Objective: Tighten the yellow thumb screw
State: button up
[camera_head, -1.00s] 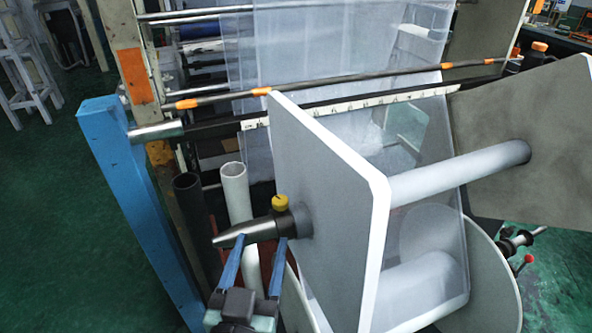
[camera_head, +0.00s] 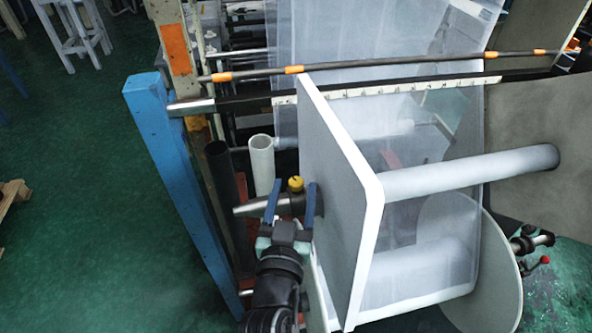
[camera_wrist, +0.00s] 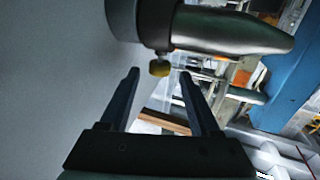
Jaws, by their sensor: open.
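The small yellow thumb screw (camera_head: 296,184) sits on top of the dark collar of the shaft that sticks out left from the grey side plate (camera_head: 340,200). The shaft has a tapered metal end (camera_head: 250,208). My gripper (camera_head: 294,188) is open, its two blue fingers pointing up, one on each side of the screw in the picture. In the wrist view the screw (camera_wrist: 159,69) shows centred between the fingertips (camera_wrist: 159,73), with a gap on both sides. I cannot tell how deep it lies between them. The collar (camera_wrist: 151,25) is beyond the screw.
A blue post (camera_head: 165,170) stands at the left. A black tube (camera_head: 221,175) and a white tube (camera_head: 262,165) stand upright behind the shaft. Clear film hangs right of the plate, around a white roller (camera_head: 470,172). The green floor at left is mostly clear.

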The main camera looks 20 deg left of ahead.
aim_at(295, 187)
jog(key=shift+p+x, duration=0.55)
jog(key=shift+x, duration=1.05)
grip_shut()
